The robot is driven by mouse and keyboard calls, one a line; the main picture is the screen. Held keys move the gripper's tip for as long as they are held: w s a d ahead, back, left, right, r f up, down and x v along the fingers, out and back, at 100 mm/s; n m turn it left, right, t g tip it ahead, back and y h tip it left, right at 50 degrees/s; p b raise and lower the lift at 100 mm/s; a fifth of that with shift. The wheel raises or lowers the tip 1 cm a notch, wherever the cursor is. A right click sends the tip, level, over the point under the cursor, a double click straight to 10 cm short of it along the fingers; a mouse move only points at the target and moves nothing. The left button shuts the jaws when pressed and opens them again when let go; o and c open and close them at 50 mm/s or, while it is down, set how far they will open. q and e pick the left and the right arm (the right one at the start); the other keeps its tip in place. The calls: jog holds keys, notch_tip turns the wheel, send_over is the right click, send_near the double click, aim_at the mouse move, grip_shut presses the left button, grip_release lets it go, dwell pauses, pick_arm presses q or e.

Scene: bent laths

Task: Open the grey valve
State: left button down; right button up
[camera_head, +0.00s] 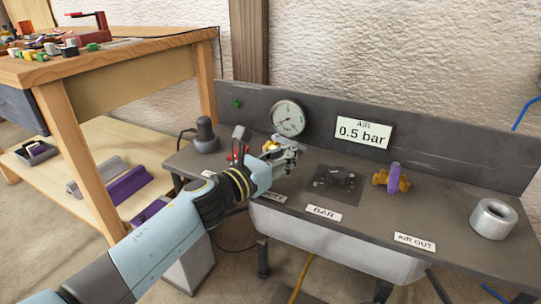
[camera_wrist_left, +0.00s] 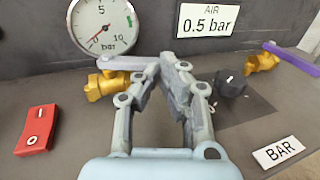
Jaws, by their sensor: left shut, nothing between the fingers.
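The grey valve (camera_head: 271,146) sits on the grey bench below the round gauge, partly hidden by my left gripper. In the left wrist view its brass body (camera_wrist_left: 103,88) shows to the left of the fingers. A grey lever (camera_wrist_left: 124,63) appears to lie across its top, its far end close to the fingertips. My left gripper (camera_head: 290,152) is shut and empty in front of the valve; its fingertips (camera_wrist_left: 168,66) meet in the wrist view. Whether they touch the lever I cannot tell. My right gripper is out of view.
A gauge (camera_head: 288,118) and a sign (camera_head: 363,132) reading AIR 0.5 bar stand behind. A black knob (camera_head: 341,178) and a purple-levered brass valve (camera_head: 391,178) are to the right. A red switch (camera_wrist_left: 37,129) is left. A metal ring (camera_head: 493,219) stands far right.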

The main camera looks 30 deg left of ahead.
pick_arm(q)
jog(key=shift+w+d+n+y, duration=0.15)
jog(key=shift+d+n+y, duration=0.15)
jog(key=shift+y, duration=0.1)
jog(key=shift+w, duration=0.2)
jog(key=shift+w+d, duration=0.25)
jog(key=shift+w+d+b, duration=0.15)
jog(key=shift+w+b, duration=0.1)
jog(key=shift+b, duration=0.05)
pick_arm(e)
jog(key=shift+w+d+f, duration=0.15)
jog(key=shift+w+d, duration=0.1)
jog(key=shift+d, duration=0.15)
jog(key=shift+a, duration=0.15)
